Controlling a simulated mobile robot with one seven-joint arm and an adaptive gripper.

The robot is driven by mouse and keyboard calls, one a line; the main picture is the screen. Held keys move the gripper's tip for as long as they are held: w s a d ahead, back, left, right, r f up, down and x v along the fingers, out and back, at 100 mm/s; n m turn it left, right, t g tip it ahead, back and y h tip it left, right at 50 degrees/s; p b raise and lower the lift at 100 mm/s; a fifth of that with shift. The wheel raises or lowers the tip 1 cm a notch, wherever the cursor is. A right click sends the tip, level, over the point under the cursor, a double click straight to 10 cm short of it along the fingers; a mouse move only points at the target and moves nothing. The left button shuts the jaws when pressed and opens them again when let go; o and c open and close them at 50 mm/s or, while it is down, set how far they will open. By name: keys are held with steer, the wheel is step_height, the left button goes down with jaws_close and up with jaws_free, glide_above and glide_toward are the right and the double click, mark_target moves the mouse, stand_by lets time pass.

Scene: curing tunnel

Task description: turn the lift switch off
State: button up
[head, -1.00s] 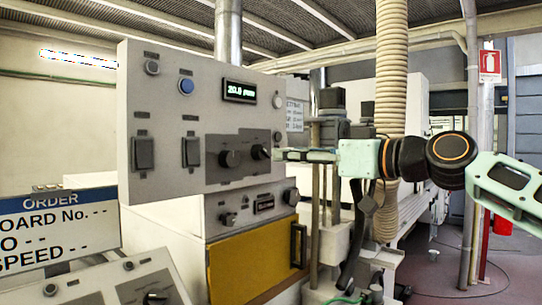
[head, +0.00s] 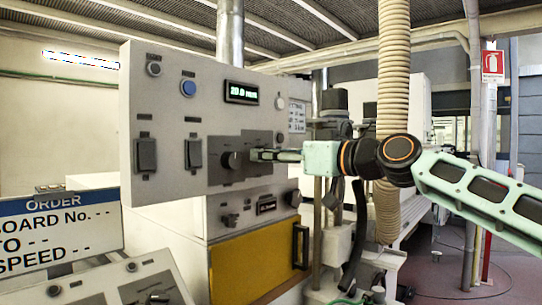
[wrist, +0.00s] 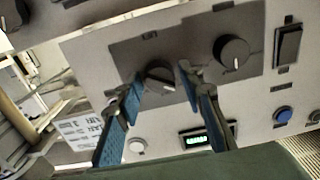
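A grey control panel (head: 215,105) fills the middle of the head view. Its labels are too small to read, so I cannot tell which control is the lift switch. My gripper (head: 252,155) is at the right-hand of two dark rotary knobs and hides it in the head view. In the wrist view, my gripper's blue fingers (wrist: 160,76) are open, one on each side of that knob (wrist: 160,82); I cannot tell whether they touch it. The other knob (head: 230,160) is just beside, also in the wrist view (wrist: 231,52). Two rocker switches (head: 146,155) (head: 193,153) sit further left.
A lit display (head: 241,92), a blue button (head: 188,87) and a white button (head: 281,103) are on the upper panel. A lower box with knobs (head: 230,221) and a yellow door (head: 255,265) stands below. A beige hose (head: 394,80) hangs near my arm.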

steer(key=c, duration=0.8)
steer(key=shift+o, duration=0.2)
steer(key=shift+f+m+p, duration=0.1)
steer(key=shift+m+p, duration=0.6)
steer(key=shift+m, duration=4.7)
steer(key=shift+a, duration=0.1)
steer(key=o, duration=1.2)
steer(key=shift+c, duration=0.2)
